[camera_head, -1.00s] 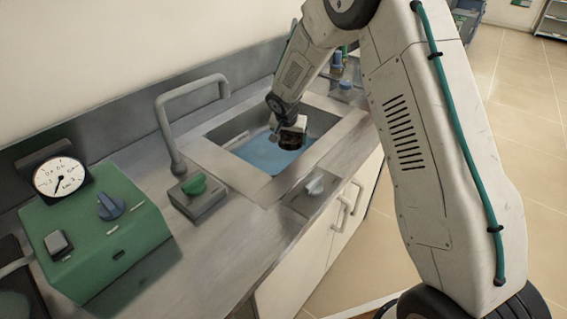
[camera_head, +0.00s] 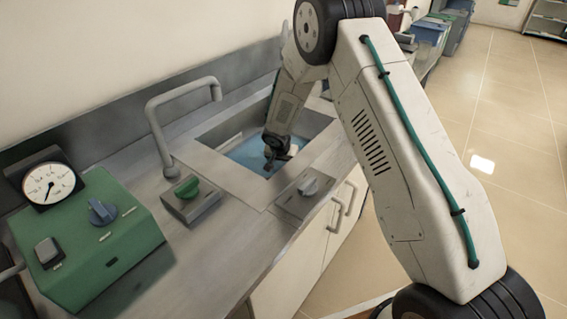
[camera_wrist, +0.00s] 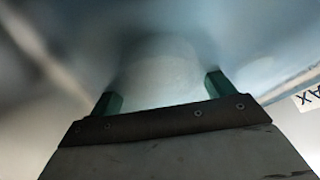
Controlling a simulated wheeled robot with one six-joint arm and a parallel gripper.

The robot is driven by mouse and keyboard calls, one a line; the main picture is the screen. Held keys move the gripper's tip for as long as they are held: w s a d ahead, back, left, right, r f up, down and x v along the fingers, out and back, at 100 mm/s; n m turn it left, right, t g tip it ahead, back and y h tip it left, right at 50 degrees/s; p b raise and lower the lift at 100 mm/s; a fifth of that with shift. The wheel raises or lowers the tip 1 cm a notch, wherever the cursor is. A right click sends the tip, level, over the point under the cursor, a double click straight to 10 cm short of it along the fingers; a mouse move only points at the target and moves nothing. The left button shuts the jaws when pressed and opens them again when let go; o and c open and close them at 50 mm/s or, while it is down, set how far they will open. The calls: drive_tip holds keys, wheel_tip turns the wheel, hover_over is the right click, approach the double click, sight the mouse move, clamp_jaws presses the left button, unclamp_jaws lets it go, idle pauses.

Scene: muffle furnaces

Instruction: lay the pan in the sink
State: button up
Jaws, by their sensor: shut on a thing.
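The sink (camera_head: 235,180) is a rectangular basin with a pale rim and a blue inside, set in the counter. My gripper (camera_head: 276,154) points down into it, near its right side, and hides part of the basin. In the wrist view my gripper (camera_wrist: 162,92) shows two green fingers apart, with a pale, rounded, blurred shape (camera_wrist: 163,68) between them. My gripper is shut on this shape, which I take to be the pan. Its outline is unclear, and I cannot tell whether it touches the sink floor.
A grey faucet (camera_head: 152,120) arches at the sink's left back. A green box (camera_head: 95,235) with a dial gauge (camera_head: 49,183) is at the left.

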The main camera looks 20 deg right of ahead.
drive_tip(key=o, duration=1.1)
drive_tip(key=shift+f, duration=0.15)
drive_tip(key=shift+c, duration=0.2)
drive_tip(key=v, duration=1.2)
drive_tip(key=shift+r, duration=0.2)
